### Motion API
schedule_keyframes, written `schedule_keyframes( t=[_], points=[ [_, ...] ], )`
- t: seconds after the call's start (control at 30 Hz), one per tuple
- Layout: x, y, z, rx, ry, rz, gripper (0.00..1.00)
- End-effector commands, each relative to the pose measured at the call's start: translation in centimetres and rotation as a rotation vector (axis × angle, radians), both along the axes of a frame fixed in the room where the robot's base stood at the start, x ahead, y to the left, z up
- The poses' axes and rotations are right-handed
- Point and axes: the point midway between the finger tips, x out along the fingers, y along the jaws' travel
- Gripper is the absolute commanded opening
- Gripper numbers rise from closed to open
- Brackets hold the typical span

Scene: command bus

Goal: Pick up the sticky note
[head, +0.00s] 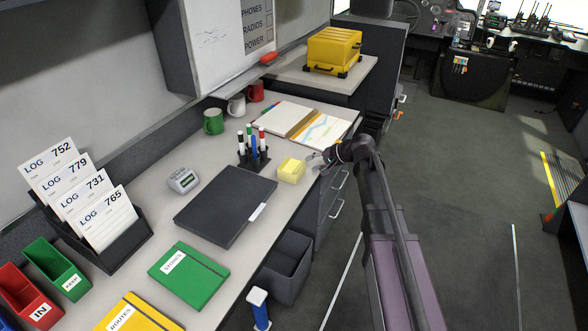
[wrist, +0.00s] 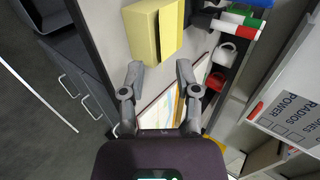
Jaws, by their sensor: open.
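The sticky note is a yellow pad or block (head: 291,170) on the desk near its front edge, in front of the pen holder. It also shows at the top of the wrist view (wrist: 143,37). My gripper (head: 315,162) is beside the block, to its right in the head view, over the desk's front edge. In the wrist view my gripper (wrist: 160,68) has its two fingers apart and nothing between them. The block lies just beyond the fingertips. I cannot tell whether the left fingertip touches it.
A black pen holder with markers (head: 252,157) stands close behind the block. A black folder (head: 225,206) lies to the left. An open binder (head: 312,124) lies behind, with green (head: 213,121), white and red mugs near it. A grey bin (head: 287,266) is below the desk edge.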

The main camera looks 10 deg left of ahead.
Motion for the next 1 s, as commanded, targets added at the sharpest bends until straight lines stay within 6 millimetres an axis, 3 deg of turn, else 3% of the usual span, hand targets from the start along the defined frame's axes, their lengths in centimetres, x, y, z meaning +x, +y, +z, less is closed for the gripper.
schedule_keyframes(
  t=[0.37, 0.73, 1.0],
  points=[
    [0.1, 0.4, -0.3, 0.0, 0.0, 0.001, 0.42],
    [1.0, 3.0, -2.7, 0.0, 0.0, 0.003, 0.42],
    [1.3, 4.0, -3.2, 0.0, -0.001, 0.001, 0.42]
  ],
)
